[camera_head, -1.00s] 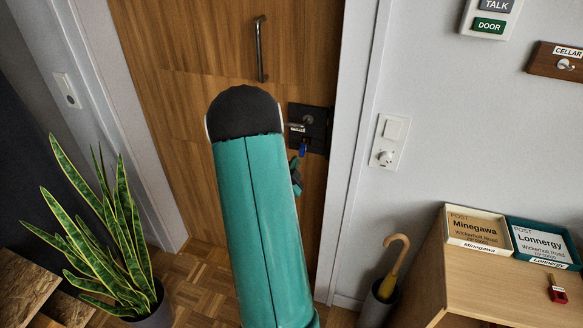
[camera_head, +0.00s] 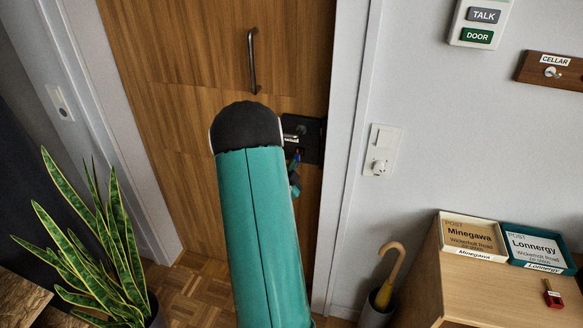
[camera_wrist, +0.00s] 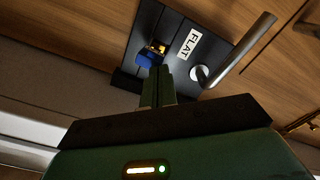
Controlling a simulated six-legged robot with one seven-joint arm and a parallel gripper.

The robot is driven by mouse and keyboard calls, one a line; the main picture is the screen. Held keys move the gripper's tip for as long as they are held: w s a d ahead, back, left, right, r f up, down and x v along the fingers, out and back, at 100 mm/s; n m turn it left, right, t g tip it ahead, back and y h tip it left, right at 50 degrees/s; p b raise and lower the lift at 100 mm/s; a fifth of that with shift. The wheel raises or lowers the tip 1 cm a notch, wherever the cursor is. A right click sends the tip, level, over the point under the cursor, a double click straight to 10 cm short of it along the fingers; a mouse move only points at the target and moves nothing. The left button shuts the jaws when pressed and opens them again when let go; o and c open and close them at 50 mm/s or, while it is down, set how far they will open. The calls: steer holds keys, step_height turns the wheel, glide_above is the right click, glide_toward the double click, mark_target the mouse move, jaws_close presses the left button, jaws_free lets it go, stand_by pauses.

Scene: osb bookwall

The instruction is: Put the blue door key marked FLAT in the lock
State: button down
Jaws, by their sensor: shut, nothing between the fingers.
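The dark lock plate (camera_wrist: 150,22) is on the wooden door, with a white FLAT label (camera_wrist: 190,42) and a metal lever handle (camera_wrist: 235,52). In the wrist view the blue key (camera_wrist: 147,61) is at the brass-coloured lock cylinder (camera_wrist: 157,47); how deep it sits I cannot tell. My gripper (camera_wrist: 159,72) is shut and empty, its fingertips just beside and below the blue key; whether they touch it is unclear. In the head view the lock plate (camera_head: 312,142) and a bit of the blue key (camera_head: 296,158) show right of my arm, which hides part of the door.
A potted plant (camera_head: 100,255) stands at the left. An umbrella stand (camera_head: 378,305) and a wooden cabinet (camera_head: 490,300) are at the right. The cabinet bears two post trays (camera_head: 472,236) (camera_head: 538,247) and a red-tagged key (camera_head: 552,295). A CELLAR hook board (camera_head: 555,68) hangs above.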

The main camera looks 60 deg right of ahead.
steer(key=shift+d, duration=0.35)
steer(key=s+a, duration=0.2)
steer(key=a, duration=1.4)
steer(key=shift+s+a, duration=0.3)
